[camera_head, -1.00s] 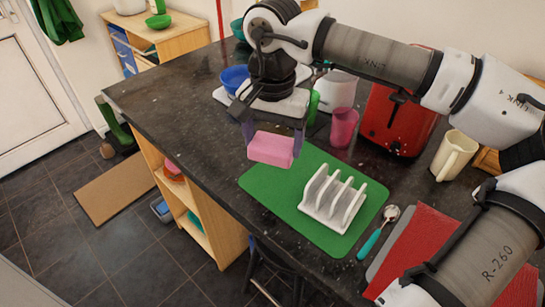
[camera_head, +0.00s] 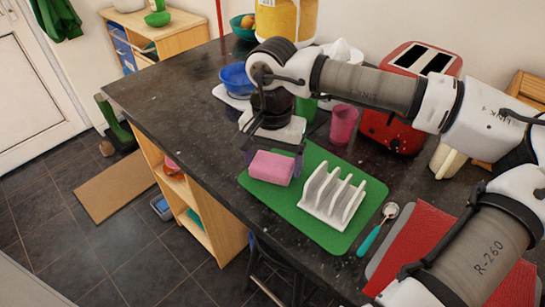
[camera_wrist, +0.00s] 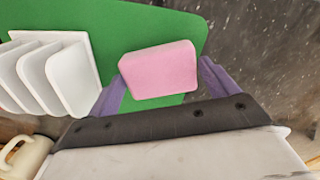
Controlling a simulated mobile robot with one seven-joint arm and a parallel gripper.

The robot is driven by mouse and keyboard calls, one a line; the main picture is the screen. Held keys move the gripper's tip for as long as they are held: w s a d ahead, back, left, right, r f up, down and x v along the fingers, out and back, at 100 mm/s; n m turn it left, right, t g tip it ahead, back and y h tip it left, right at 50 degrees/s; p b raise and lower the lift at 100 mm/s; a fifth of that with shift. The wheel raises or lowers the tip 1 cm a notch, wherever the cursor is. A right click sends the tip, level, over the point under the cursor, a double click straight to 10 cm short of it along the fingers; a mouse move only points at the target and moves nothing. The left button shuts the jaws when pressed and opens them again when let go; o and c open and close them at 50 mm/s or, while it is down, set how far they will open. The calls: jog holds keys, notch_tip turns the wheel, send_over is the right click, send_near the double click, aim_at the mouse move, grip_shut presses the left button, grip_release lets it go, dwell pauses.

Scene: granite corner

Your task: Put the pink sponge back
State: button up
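The pink sponge (camera_head: 271,168) is at the left part of the green mat, left of the white toast rack (camera_head: 332,195). My gripper (camera_head: 272,162) points down with its purple fingers shut on the sponge's two ends. In the wrist view the sponge (camera_wrist: 160,70) sits between the fingertips (camera_wrist: 163,78), with green mat (camera_wrist: 150,22) around and below it. The sponge is level and very low over the mat; I cannot tell whether it touches. The white rack (camera_wrist: 70,75) is beside it, apart from my fingers.
A teal-handled spoon (camera_head: 372,238) lies right of the mat, near a red mat (camera_head: 420,240). A pink cup (camera_head: 343,124), red toaster (camera_head: 410,85) and blue bowl (camera_head: 235,78) stand behind. The dark counter's front edge runs close to the mat's left side. The counter's far left is clear.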

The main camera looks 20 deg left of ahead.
aim_at(272, 162)
jog(key=shift+o, duration=0.9)
jog(key=shift+r, duration=0.2)
notch_tip(272, 162, up, 12)
jog(key=b, duration=0.1)
